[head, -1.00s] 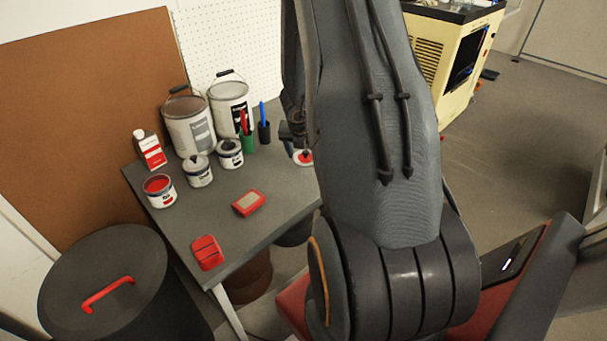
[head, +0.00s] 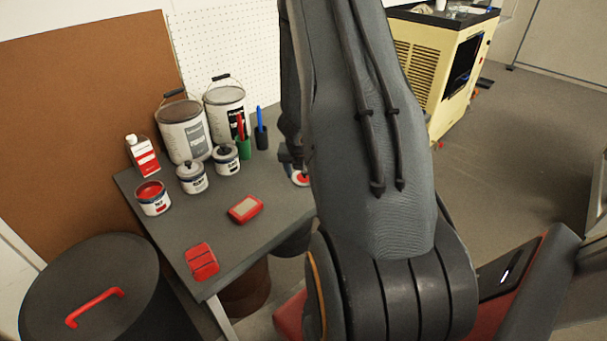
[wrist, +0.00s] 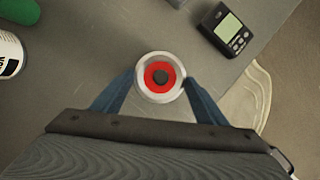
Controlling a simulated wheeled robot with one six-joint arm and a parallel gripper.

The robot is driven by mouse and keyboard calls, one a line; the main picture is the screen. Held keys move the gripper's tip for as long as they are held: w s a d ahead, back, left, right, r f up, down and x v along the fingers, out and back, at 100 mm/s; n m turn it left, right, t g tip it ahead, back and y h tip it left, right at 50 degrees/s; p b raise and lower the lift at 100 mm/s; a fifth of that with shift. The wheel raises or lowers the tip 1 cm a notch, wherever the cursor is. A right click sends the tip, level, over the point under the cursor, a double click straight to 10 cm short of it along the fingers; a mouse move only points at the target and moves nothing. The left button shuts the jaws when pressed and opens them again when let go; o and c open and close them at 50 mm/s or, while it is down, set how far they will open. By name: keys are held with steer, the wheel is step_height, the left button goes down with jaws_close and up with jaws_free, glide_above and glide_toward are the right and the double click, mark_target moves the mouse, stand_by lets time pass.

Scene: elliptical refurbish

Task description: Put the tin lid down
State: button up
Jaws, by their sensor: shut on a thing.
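In the head view the lid (head: 300,178) shows at the table's right side, partly hidden by my arm. An open tin with red inside (head: 152,196) stands at the table's left, with two closed tins (head: 192,177) beside it.
A dark device with a screen (wrist: 231,30) lies near the lid, close to the table edge. A green cup (wrist: 12,10) and a white tin (wrist: 10,60) are at the left of the wrist view. A red-framed pad (head: 245,209) and red block (head: 202,262) lie on the table's front.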

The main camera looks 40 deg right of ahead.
steer(key=shift+f, duration=0.15)
steer(key=o, duration=1)
steer(key=shift+r, duration=0.2)
